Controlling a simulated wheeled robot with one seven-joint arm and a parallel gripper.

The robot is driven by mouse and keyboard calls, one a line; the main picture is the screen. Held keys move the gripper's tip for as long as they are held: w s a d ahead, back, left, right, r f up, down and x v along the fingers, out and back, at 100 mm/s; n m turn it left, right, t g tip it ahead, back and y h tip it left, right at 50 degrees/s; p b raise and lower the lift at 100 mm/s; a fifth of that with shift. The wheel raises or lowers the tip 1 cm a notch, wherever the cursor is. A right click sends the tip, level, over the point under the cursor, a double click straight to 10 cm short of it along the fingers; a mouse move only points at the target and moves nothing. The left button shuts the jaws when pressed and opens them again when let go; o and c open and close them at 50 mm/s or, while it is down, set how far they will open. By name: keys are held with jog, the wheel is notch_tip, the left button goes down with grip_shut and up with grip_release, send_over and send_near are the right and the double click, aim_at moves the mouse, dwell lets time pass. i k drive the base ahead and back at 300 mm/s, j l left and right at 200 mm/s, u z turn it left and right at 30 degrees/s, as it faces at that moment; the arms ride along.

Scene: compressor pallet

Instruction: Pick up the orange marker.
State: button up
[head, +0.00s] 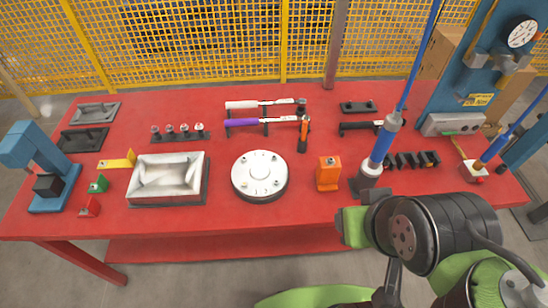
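A thicker orange block (328,173) stands nearer the front, right of the white round dial. My dark and green arm links fill the lower right, in front of the table edge. No gripper fingers can be made out, and nothing of mine touches the orange object.
A blue hanging tool (380,148) on a hose stands right of the orange block. A white dial disc (259,175) and a metal tray (168,178) lie left of it. Wrenches (264,104) rest behind. A blue gauge panel (500,60) is at right.

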aim_at(304, 134)
jog(key=i+j+u, duration=0.15)
jog(key=u, duration=0.2)
jog(key=i+j+u, duration=0.2)
jog(key=j+u, duration=0.15)
jog(key=i+j+u, duration=0.15)
jog(key=u, duration=0.15)
